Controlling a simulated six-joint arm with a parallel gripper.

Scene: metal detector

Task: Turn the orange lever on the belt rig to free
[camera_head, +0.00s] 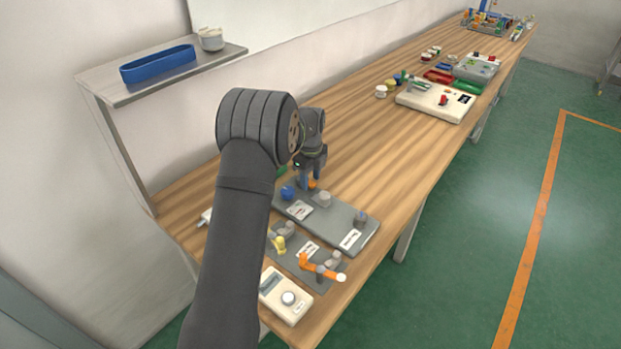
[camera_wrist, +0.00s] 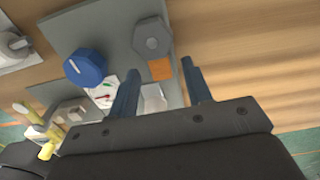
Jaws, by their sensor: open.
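An orange lever (camera_head: 320,267) with a white tip sits on a small dark grey plate near the table's front edge in the head view. It is joined to a grey round mount. My gripper (camera_head: 309,184) is well behind it, low over the far part of a larger grey plate (camera_head: 336,217). In the wrist view my gripper's two blue-grey fingers (camera_wrist: 159,68) stand apart. A small orange patch (camera_wrist: 160,69) shows between them, beside a grey hexagonal piece (camera_wrist: 152,38). I cannot tell whether the fingers touch anything. The orange lever is not clearly seen in the wrist view.
A blue knob (camera_head: 288,192), also in the wrist view (camera_wrist: 86,67), is left of my gripper. My arm hides part of the table. The table's middle is clear.

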